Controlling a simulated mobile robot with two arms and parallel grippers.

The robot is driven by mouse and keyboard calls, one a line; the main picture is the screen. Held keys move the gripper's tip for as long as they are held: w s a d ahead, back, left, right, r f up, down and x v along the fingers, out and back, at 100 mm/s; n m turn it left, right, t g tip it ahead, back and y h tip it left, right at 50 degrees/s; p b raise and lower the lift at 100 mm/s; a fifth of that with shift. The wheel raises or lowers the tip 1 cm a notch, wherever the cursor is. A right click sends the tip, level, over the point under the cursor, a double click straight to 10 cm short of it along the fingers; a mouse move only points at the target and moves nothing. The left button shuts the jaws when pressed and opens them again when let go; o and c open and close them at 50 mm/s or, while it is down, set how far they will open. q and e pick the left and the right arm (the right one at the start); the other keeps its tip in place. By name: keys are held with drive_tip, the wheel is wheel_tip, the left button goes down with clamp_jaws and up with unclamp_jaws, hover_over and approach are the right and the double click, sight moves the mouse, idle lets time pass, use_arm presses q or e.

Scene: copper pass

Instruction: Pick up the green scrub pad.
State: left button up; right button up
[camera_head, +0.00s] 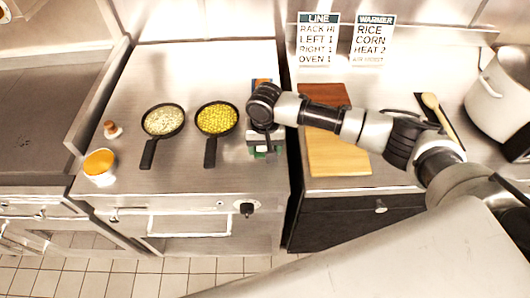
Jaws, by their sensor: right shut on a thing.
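My right arm reaches in from the right, across the cutting board, to the right edge of the steel counter. Its gripper (264,141) points down there and is shut on the green scrub pad (262,152). Only small green parts of the pad show beneath the gripper, as the wrist and fingers cover most of it. I cannot tell whether the pad touches the counter. My left gripper is not in view.
Left of the gripper are a pan of corn (216,118) and a pan of rice (163,120), handles toward the front. An orange-topped container (99,163) stands at the left. Right are a wooden board (338,158), a wooden spoon (437,110) and a large pot (498,90).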

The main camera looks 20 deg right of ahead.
drive_tip(key=s+r+b, duration=0.1)
drive_tip(key=s+r, duration=0.6)
drive_tip(key=s, duration=0.4)
drive_tip(key=shift+s+r, duration=0.35)
drive_tip(key=shift+r, duration=0.05)
drive_tip(key=shift+a, duration=0.1)
